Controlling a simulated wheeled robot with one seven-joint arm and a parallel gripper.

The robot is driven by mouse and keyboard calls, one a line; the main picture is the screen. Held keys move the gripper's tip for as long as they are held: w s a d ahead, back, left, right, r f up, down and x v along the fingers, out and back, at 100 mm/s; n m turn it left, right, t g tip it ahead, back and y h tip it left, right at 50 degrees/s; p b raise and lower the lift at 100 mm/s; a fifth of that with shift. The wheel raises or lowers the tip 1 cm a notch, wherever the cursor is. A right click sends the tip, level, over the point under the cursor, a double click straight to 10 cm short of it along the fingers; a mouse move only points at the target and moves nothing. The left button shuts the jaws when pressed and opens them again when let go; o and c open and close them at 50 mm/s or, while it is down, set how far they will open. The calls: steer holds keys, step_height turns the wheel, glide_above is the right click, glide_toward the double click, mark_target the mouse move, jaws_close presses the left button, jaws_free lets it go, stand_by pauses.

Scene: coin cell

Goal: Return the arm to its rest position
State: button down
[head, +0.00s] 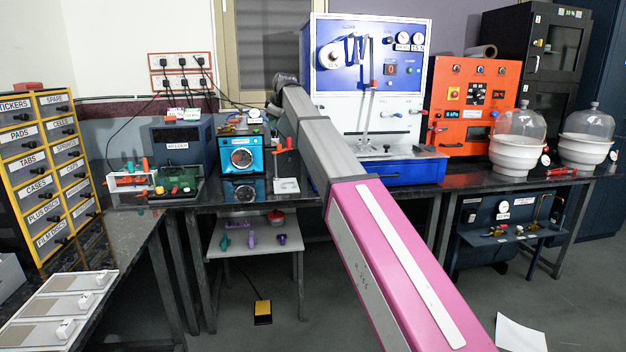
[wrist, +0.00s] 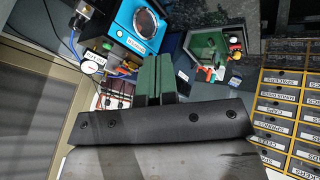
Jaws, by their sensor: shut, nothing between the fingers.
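My arm (head: 395,255), with a pink upper link and grey forward links, stretches from the lower right of the head view toward the back benches. Its far end is near the wall, left of the blue and white machine, and my gripper cannot be made out clearly there. In the wrist view my gripper (wrist: 158,62) shows two dark green fingers side by side, shut with nothing held. The fingers appear over the bench area near the teal instrument (wrist: 134,22); the picture is rotated.
The blue and white machine (head: 405,125) stands close right of my arm, with the orange cabinet (head: 478,95) beyond. The teal instrument also shows in the head view (head: 226,155), left of the arm. A yellow drawer cabinet (head: 45,165) stands at far left. Open floor lies between benches.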

steer(key=s+d+f+m+g+h, duration=0.1)
steer(key=s+d+f+m, duration=0.1)
steer(key=s+d+f, duration=0.65)
steer(key=s+d+f+m+g+h, duration=0.1)
steer(key=d+f+m, duration=0.3)
steer(key=f, duration=1)
steer(key=s+d+f+m, duration=0.1)
steer(key=s+d+f, duration=0.5)
steer(key=f, duration=0.5)
steer(key=s+d+f+m+g, duration=0.1)
steer(key=s+d+f+m, duration=0.1)
steer(key=s+d+f, duration=0.3)
steer(key=s+d+f+m+g+h, duration=0.1)
steer(key=s+d+f+m, duration=0.2)
steer(key=s+d+f, duration=0.2)
steer(key=s+d+f+m+g, duration=0.1)
steer(key=s+d+f+m, duration=0.2)
steer(key=s+f, duration=0.7)
steer(key=s+d, duration=0.2)
steer(key=s, duration=0.3)
steer(key=shift+s+d+f+g+h, duration=0.3)
steer(key=shift+s+d+g+h, duration=0.05)
steer(key=shift+s+g+h, duration=0.05)
